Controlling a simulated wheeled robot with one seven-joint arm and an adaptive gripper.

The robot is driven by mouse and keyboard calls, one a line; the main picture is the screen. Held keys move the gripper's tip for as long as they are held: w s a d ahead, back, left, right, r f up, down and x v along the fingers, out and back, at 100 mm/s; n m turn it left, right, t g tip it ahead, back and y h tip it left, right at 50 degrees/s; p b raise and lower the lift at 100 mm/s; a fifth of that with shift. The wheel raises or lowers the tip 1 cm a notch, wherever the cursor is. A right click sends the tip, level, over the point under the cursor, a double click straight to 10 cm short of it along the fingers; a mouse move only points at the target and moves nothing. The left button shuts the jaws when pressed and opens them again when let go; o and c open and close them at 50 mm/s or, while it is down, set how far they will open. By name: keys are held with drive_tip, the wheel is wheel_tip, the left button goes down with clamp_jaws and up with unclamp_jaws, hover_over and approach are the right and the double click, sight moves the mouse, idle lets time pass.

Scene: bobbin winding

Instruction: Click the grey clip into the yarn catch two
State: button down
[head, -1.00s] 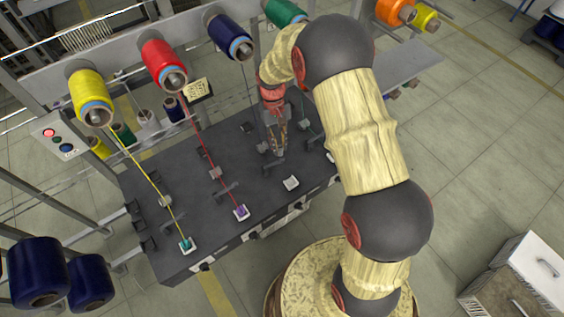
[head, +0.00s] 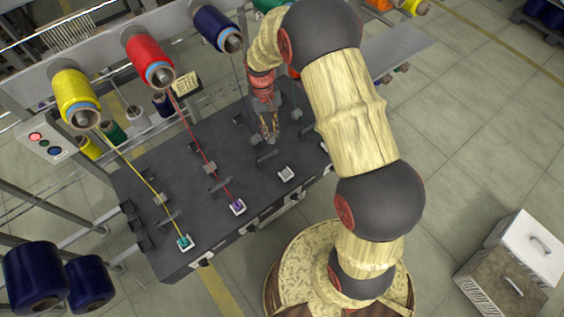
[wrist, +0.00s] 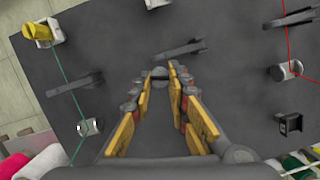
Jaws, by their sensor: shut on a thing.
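My gripper (head: 270,138) is low over the dark board. In the wrist view its yellow-padded fingers (wrist: 160,72) are closed around a small grey piece (wrist: 160,80), which looks like the grey clip. The clip is mostly hidden in the head view. An empty white yarn catch (head: 286,174), third from the left, lies in front of my gripper, apart from it. It shows at the top edge of the wrist view (wrist: 157,4). A dark guide bracket (wrist: 180,50) stands between the gripper and this catch.
A teal clip (head: 185,242) and a purple clip (head: 238,207) sit in the catches to the left, on yellow and red yarns. A yellow clip (wrist: 38,32) on green yarn sits in the other neighbouring catch. Several brackets and posts stand on the board (head: 160,252).

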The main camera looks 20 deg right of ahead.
drive_tip(key=s+r+n+p, duration=0.3)
drive_tip(key=s+r+p, duration=0.5)
drive_tip(key=s, duration=0.4)
drive_tip(key=shift+h, duration=0.3)
drive_tip(key=shift+w+b+x, duration=0.25)
drive_tip(key=shift+b+x, duration=0.9)
drive_tip(key=shift+x, duration=0.6)
drive_tip(key=shift+w+b+x, duration=0.2)
drive_tip(key=shift+b+x, duration=0.9)
drive_tip(key=shift+x, duration=0.7)
drive_tip(key=shift+a+f, duration=0.2)
drive_tip(key=shift+f, duration=0.1)
drive_tip(key=shift+f+b, duration=0.55)
drive_tip(key=shift+f, duration=0.15)
drive_tip(key=shift+f+b, duration=0.7)
drive_tip(key=shift+f, duration=0.4)
drive_tip(key=c, duration=1.6)
unclamp_jaws()
